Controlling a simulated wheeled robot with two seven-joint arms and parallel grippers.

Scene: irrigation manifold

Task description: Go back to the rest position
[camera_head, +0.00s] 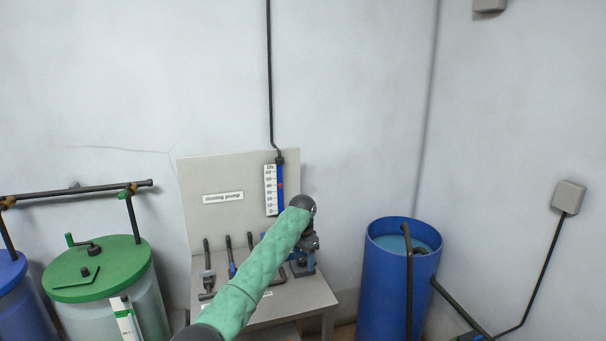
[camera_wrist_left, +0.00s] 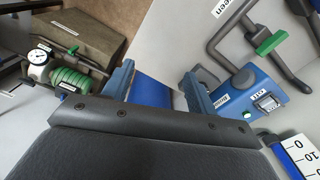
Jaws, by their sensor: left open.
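My left arm, in a green padded sleeve, reaches up from the bottom of the head view. My left gripper (camera_head: 309,240) is mostly hidden behind its dark wrist, in front of the dosing pump board (camera_head: 212,170) and over the small table (camera_head: 318,298). In the left wrist view the two blue fingers of the left gripper (camera_wrist_left: 157,74) stand apart. A blue surface shows between them, but I see no grip on anything. A blue unit with a switch (camera_wrist_left: 240,92) is close beside the right-hand finger. My right gripper is not in view.
A blue barrel (camera_head: 377,286) with a pipe stands right of the table. A green-lidded tank (camera_head: 98,268) stands at left. A scale tube (camera_head: 271,190) is on the board. A gauge (camera_wrist_left: 38,64) and green coil show in the wrist view.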

